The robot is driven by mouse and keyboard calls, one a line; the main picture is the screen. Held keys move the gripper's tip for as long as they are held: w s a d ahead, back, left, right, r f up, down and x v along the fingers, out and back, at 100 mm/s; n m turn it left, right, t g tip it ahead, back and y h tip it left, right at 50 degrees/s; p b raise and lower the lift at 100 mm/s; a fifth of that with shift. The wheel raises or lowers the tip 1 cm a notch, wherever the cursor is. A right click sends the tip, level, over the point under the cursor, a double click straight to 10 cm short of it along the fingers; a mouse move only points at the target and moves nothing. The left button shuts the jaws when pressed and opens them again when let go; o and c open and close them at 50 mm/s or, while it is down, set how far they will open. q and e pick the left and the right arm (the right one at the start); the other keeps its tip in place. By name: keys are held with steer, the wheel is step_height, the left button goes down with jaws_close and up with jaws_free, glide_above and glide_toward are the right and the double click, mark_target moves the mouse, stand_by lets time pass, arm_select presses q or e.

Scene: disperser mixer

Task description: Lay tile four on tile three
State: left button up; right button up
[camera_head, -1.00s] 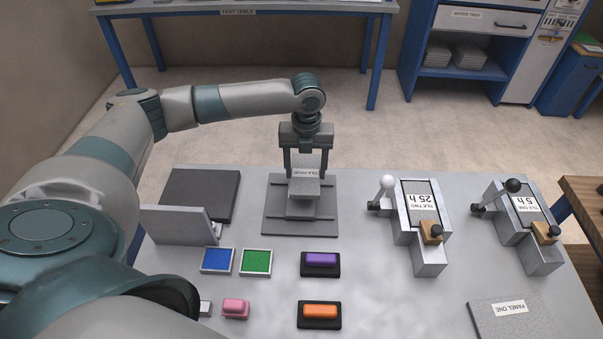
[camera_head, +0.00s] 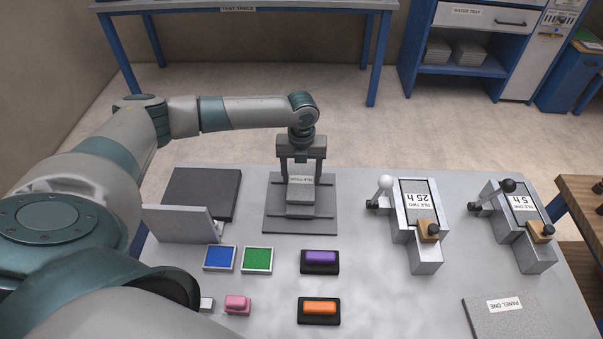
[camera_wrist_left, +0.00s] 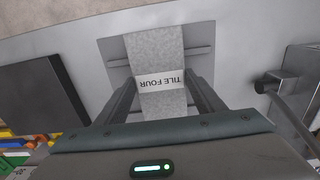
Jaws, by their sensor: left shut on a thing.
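Tile four (camera_head: 300,192), a grey slab with a white label, is held between the fingers of my left gripper (camera_head: 300,181). The wrist view also shows tile four (camera_wrist_left: 160,48) between the two fingers (camera_wrist_left: 161,92), its label facing up. It is over the middle of a dark grey base plate (camera_head: 324,222) with raised strips. A grey block (camera_head: 300,210) shows just under it; no label on it can be read, so I cannot tell whether it is tile three. Whether tile four touches it is unclear. My right gripper is out of view.
Two lever fixtures hold tile two (camera_head: 417,190) and tile one (camera_head: 524,203) at right. Purple (camera_head: 320,257), orange (camera_head: 320,308) and pink (camera_head: 237,303) blocks are in front. Panel one (camera_head: 506,318) lies front right. A dark slab (camera_head: 207,188) with an upright plate is left.

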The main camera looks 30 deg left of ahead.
mark_target(302, 180)
arm_select(q)
steer(key=shift+f, duration=0.15)
steer(key=o, duration=1.5)
steer(key=shift+c, duration=0.2)
steer(key=shift+r+b, duration=0.35)
steer(key=shift+r, duration=0.25)
step_height(302, 180, up, 11)
steer(key=b, duration=0.3)
